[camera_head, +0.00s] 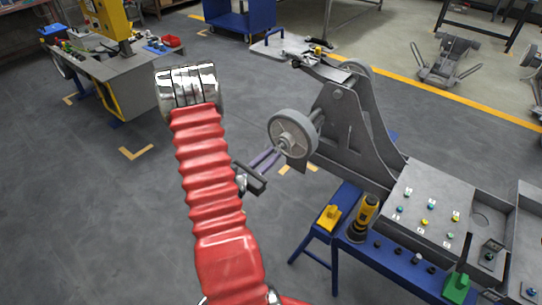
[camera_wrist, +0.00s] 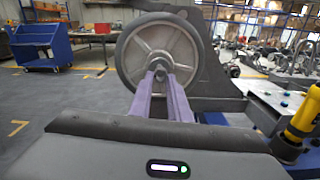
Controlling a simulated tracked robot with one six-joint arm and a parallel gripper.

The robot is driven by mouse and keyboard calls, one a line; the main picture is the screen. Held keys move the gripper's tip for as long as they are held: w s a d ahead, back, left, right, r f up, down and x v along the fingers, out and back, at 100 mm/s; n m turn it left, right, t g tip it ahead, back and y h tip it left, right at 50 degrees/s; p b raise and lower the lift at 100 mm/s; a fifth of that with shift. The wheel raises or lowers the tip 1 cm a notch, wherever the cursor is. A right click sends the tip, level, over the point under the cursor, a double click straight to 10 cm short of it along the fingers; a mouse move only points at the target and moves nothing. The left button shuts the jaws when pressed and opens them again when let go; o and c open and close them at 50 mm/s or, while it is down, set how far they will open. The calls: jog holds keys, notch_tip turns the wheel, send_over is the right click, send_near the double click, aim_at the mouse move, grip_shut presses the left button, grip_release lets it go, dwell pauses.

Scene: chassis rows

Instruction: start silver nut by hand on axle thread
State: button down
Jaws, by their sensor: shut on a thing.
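My gripper (camera_head: 277,153) has two purple fingers, and they reach to the hub of a grey wheel (camera_head: 293,133) on the grey chassis frame (camera_head: 340,125). In the wrist view my gripper (camera_wrist: 160,74) is shut on a small silver nut (camera_wrist: 159,66), which shows only as a grey bit between the fingertips. The nut lines up with the middle of the wheel (camera_wrist: 133,46). The axle thread is hidden behind the nut and fingertips. I cannot tell whether the nut touches the thread.
A blue stand (camera_head: 345,200) at the right holds a yellow-black power tool (camera_head: 363,217) and a yellow block (camera_head: 329,217). Beside it is a grey panel (camera_head: 425,195) with small coloured parts. A workbench (camera_head: 125,78) stands far left. The floor left of the wheel is clear.

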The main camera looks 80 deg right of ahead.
jog(key=n, duration=1)
jog(key=shift+s+a+r, duration=0.1)
jog(key=shift+s, duration=0.2)
jog(key=shift+w+r, duration=0.1)
jog(key=shift+w, duration=0.05)
dwell(0.5)
jog(key=shift+x, duration=1.25)
dwell(1.0)
jog(key=m, duration=0.4)
jog(key=shift+w, duration=0.1)
jog(key=shift+m, duration=0.5)
